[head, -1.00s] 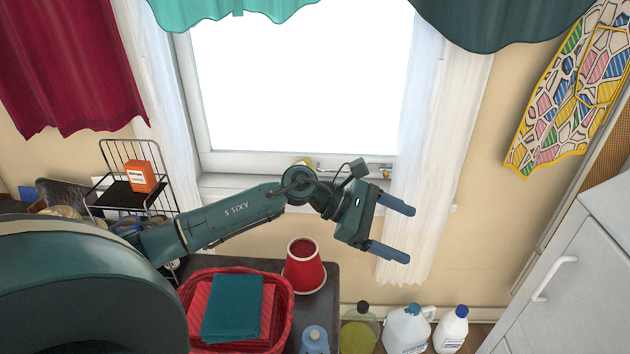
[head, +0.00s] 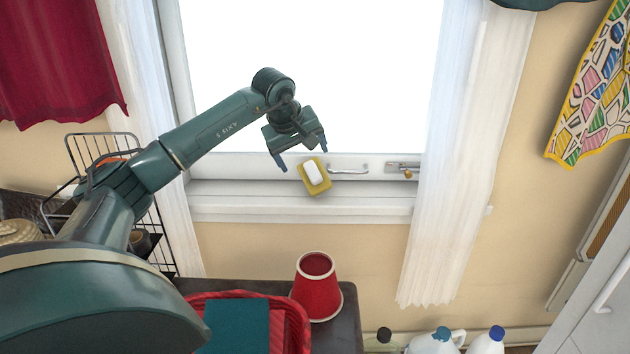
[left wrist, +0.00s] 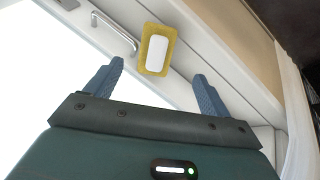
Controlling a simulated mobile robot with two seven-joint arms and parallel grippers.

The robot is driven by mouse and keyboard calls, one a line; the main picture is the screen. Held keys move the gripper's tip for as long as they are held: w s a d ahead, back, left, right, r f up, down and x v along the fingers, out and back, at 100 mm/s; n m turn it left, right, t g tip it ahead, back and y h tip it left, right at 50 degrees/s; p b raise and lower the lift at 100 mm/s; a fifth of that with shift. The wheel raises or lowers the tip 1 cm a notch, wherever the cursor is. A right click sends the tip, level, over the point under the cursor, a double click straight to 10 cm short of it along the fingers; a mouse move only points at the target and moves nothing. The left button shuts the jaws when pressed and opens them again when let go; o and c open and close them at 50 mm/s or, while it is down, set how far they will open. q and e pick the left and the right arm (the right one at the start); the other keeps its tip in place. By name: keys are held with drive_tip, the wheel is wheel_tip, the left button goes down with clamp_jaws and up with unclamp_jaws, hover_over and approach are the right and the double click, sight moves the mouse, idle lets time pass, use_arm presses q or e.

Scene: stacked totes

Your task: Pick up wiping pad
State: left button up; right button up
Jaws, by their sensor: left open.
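The wiping pad (head: 323,185) is a yellow rectangle with a white block on top. It is at the bottom of the window, by the frame and sill, right beside the window handle. My left gripper (head: 303,155) is open, with its two blue fingertips just above the pad in the head view. In the left wrist view the pad (left wrist: 148,67) shows ahead of and between the open fingers (left wrist: 160,80), with nothing held. I cannot tell the exact gap between fingers and pad. My right gripper is not in view.
A window handle (head: 348,170) and a latch (head: 404,167) stick out of the window frame. White curtains (head: 455,150) hang at both sides.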

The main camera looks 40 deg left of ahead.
sight(312, 172)
use_arm(q)
drive_tip(key=x, duration=0.3)
drive_tip(key=shift+w+f+b, duration=0.15)
drive_tip(key=shift+f+b, duration=0.15)
drive_tip(key=shift+b, duration=0.05)
drive_tip(key=b+x, duration=0.2)
drive_tip(key=x, duration=0.3)
drive_tip(key=shift+w+d+r, duration=0.1)
drive_tip(key=shift+d, duration=0.1)
drive_tip(key=shift+w+f, duration=0.2)
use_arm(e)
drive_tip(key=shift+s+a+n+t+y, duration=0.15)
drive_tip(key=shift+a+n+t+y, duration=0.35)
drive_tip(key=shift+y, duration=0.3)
use_arm(q)
drive_tip(key=shift+c, duration=0.2)
drive_tip(key=c, duration=1.1)
drive_tip(key=shift+r, duration=0.1)
